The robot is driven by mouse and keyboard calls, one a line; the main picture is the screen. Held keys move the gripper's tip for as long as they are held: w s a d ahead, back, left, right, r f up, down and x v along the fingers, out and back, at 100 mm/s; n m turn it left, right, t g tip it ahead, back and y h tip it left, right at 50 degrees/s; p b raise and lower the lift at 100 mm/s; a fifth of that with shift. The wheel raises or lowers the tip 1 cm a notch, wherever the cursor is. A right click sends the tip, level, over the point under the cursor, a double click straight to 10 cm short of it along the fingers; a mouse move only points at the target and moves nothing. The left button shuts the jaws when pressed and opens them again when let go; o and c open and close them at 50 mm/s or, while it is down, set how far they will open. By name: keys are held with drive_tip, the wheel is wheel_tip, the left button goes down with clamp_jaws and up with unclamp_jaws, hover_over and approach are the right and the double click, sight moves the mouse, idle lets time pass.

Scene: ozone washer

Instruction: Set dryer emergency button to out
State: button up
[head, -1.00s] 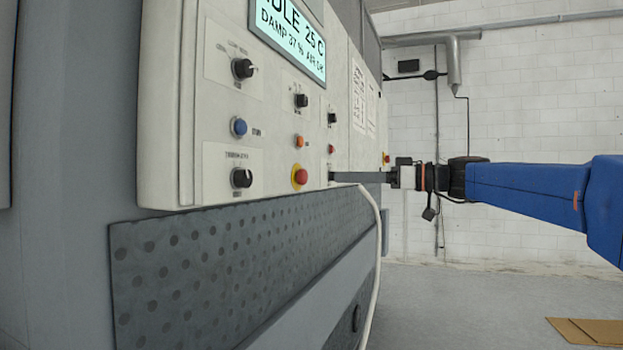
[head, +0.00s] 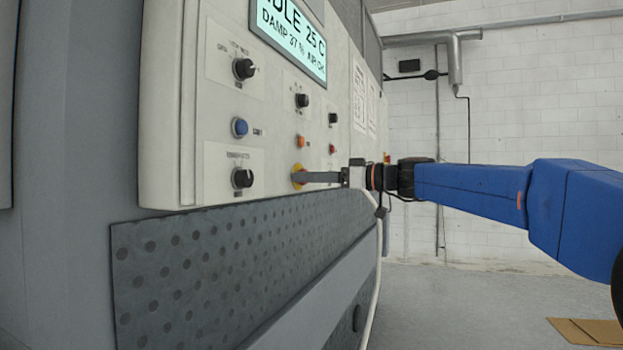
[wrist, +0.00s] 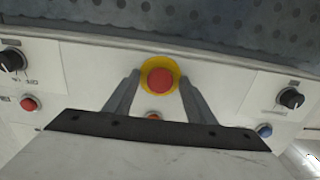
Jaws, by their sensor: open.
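The dryer emergency button is a red mushroom button (wrist: 160,82) on a yellow ring, at the middle of the wrist view. In the head view only part of its yellow ring (head: 297,172) shows, as my gripper covers the red cap. My gripper (wrist: 158,92) is open, with one grey finger on each side of the button. The fingertips (head: 304,178) are at or close to the panel. I cannot tell whether they touch the button. Whether the button is in or out is not clear.
The panel (head: 222,110) also carries black knobs (head: 243,178), a blue button (head: 239,127), small orange and red buttons and a lit display (head: 290,38). A dotted grey strip (head: 200,270) runs below. A pale hose (head: 374,270) hangs at the right.

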clamp_jaws()
drive_tip(key=shift+s+d, duration=0.2)
drive_tip(key=shift+d, duration=0.3)
unclamp_jaws()
drive_tip(key=shift+d, duration=0.2)
drive_tip(key=v, duration=1.7)
drive_tip(key=shift+d, duration=0.1)
drive_tip(key=shift+s, duration=0.1)
